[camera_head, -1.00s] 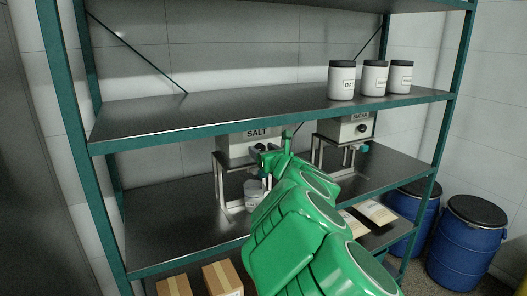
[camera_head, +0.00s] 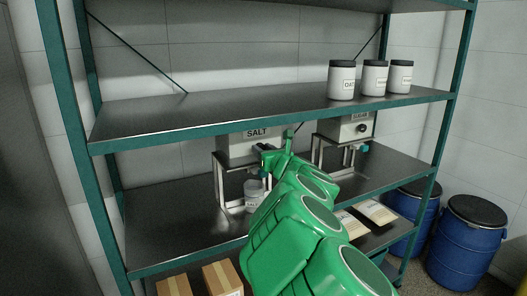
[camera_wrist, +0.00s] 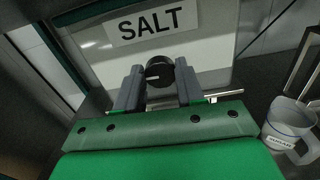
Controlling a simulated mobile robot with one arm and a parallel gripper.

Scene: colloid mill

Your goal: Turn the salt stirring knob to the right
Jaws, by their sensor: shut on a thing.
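The salt machine (camera_head: 236,147) is a pale box on a metal stand on the middle shelf, with a "SALT" label. In the wrist view its front panel (camera_wrist: 215,45) fills the top. The dark round salt stirring knob (camera_wrist: 159,71) is below the label, with a pale mark on its left part. My gripper (camera_wrist: 158,80) has one finger on each side of the knob and is shut on it. In the head view my gripper (camera_head: 270,156) is at the machine's front, and it and my green arm hide the knob.
A second machine (camera_head: 345,128) stands to the right. The upper shelf edge (camera_head: 270,121) runs just above the machines. Labelled jars (camera_head: 342,82) stand on it.

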